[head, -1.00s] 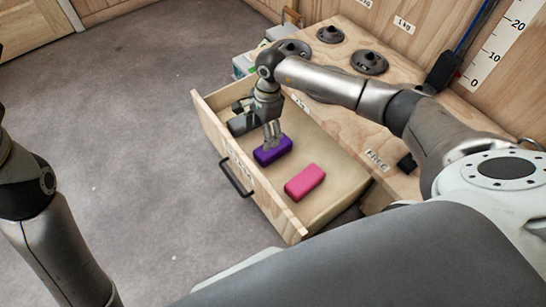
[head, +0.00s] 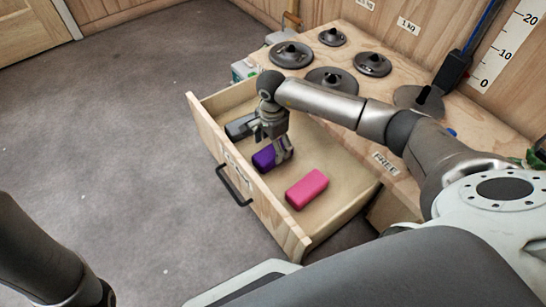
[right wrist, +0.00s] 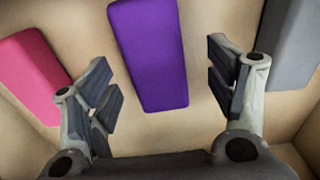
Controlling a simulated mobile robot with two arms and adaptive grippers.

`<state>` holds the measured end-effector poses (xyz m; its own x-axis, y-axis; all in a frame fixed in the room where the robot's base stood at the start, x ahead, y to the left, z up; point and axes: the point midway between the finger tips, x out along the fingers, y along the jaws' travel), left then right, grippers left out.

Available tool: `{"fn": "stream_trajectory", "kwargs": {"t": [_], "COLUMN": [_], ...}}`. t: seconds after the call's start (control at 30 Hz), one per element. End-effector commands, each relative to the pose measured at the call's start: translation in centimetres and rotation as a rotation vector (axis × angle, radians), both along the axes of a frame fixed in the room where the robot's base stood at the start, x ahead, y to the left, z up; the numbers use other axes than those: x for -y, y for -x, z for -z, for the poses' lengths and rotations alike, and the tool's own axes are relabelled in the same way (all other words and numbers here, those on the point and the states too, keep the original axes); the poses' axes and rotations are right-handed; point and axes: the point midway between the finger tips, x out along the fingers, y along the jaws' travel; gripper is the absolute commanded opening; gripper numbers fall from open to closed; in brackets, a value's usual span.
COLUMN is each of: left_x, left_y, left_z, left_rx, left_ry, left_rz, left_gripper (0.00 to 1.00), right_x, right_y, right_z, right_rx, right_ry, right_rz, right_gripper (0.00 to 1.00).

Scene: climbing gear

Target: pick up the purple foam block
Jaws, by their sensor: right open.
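The purple foam block (head: 264,158) lies in the open drawer, partly hidden by my right gripper in the head view. In the right wrist view the purple block (right wrist: 150,55) lies between and beyond the two fingers, with gaps on both sides. My right gripper (head: 280,155) is open and empty, pointing down over the drawer at the block; its spread fingers also show in the right wrist view (right wrist: 160,85). Part of my left arm shows at the lower left of the head view, but its gripper is out of the picture.
A pink block (head: 307,189) lies nearer in the drawer (head: 340,204), and a dark grey block (head: 239,127) lies at the far end. The drawer walls stand close around. Several dark weights, one of them here (head: 291,55), stand on the wooden top.

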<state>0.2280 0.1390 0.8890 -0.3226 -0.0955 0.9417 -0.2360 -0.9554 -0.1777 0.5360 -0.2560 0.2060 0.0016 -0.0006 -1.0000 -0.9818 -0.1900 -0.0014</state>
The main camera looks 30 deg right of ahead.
Motion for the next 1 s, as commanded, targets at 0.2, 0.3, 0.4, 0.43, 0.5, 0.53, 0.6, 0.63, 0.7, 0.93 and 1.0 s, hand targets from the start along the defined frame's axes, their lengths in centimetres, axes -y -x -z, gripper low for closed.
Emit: {"fn": "stream_trajectory", "kwargs": {"t": [0.2, 0.3, 0.4, 0.43, 0.5, 0.53, 0.6, 0.63, 0.7, 0.93, 1.0], "left_x": [0.1, 0.1, 0.1, 0.1, 0.1, 0.1, 0.1, 0.1, 0.1, 0.1, 0.1], "left_y": [1.7, 1.6, 1.6, 1.6, 1.6, 1.6, 1.6, 1.6, 1.6, 1.6, 1.6], "left_z": [1.2, 1.6, 1.7, 1.7, 1.7, 1.7, 1.6, 1.6, 1.6, 1.6, 1.6], "left_rx": [0.045, 0.044, 0.044, 0.044, 0.044, 0.044, 0.044, 0.044, 0.044, 0.045, 0.045], "left_ry": [-0.003, -0.002, -0.002, -0.002, -0.002, -0.003, -0.003, -0.003, -0.003, -0.003, -0.003], "left_rz": [-0.003, -0.002, -0.003, -0.002, -0.002, -0.002, -0.002, -0.002, -0.002, -0.002, -0.002], "left_gripper": [0.32, 0.32, 0.32, 0.32, 0.32, 0.32, 0.32, 0.32, 0.32, 0.32, 0.32], "right_x": [0.0, 0.0, 0.0, 0.0, 0.0, 0.0, 0.0, 0.0, 0.0, 0.0, 0.0], "right_y": [0.5, 0.5, 0.4, 0.4, 0.4, 0.4, 0.4, 0.4, 0.4, 0.4, 0.4], "right_z": [3.1, 3.8, 4.0, 4.0, 3.9, 3.9, 3.9, 3.9, 3.9, 3.9, 3.9], "right_rx": [-0.002, -0.001, -0.001, -0.001, -0.001, -0.001, -0.001, -0.001, -0.001, -0.001, -0.001], "right_ry": [-0.001, -0.001, 0.000, 0.000, 0.000, 0.000, 0.000, 0.000, 0.000, -0.001, -0.001], "right_rz": [0.001, 0.001, 0.001, 0.001, 0.001, 0.001, 0.001, 0.001, 0.001, 0.001, 0.001], "right_gripper": [0.77, 0.77, 0.77, 0.77, 0.77, 0.77, 0.77, 0.77, 0.68, 0.38, 0.29]}}
